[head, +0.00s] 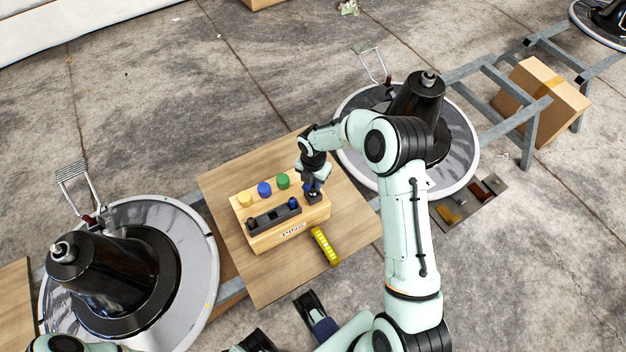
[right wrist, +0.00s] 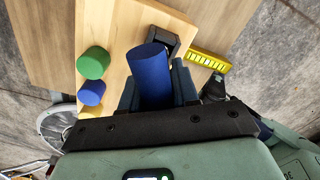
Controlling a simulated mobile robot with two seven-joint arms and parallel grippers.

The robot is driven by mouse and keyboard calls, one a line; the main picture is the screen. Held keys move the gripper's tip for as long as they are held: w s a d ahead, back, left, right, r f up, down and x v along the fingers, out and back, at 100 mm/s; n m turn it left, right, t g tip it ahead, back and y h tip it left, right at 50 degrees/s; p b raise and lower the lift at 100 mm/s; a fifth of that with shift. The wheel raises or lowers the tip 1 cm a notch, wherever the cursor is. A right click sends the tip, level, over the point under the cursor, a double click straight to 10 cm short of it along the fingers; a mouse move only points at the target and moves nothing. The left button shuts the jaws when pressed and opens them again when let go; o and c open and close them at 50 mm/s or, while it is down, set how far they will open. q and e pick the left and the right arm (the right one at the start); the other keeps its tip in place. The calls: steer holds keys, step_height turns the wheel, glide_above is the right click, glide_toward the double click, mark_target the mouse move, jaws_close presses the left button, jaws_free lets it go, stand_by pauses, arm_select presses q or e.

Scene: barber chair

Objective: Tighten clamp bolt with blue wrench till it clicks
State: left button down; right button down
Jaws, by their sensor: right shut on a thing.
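My right gripper (head: 313,190) is over the right end of a wooden block (head: 262,238). It is shut on a blue cylinder (right wrist: 152,72), which looks like a handle and sits between the dark fingers in the right wrist view. A black holder (right wrist: 158,38) shows beyond the cylinder; I cannot tell whether they touch. The cylinder's lower end is hidden. My left gripper (head: 284,323) shows only as two dark, spread fingers at the bottom edge, with nothing seen between them. Bolt-like tips top the right black post (head: 428,80) and left black post (head: 62,250); I cannot tell which is the clamp bolt.
The block carries yellow (head: 245,199), blue (head: 264,188) and green (head: 283,181) knobs and a black tray (head: 270,220). A yellow tool (head: 325,247) lies on the wooden board (head: 270,285). Round chair bases flank it. A cardboard box (head: 541,98) stands at the frame, right.

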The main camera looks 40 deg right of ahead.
steer(key=c, duration=0.8)
jaws_free()
step_height(320, 180, up, 13)
steer(key=shift+r+p, duration=0.2)
steer(key=shift+p, duration=0.8)
arm_select(q)
steer(key=shift+w+r, duration=0.1)
steer(key=shift+r, duration=0.8)
arm_select(e)
steer(key=shift+s, duration=0.1)
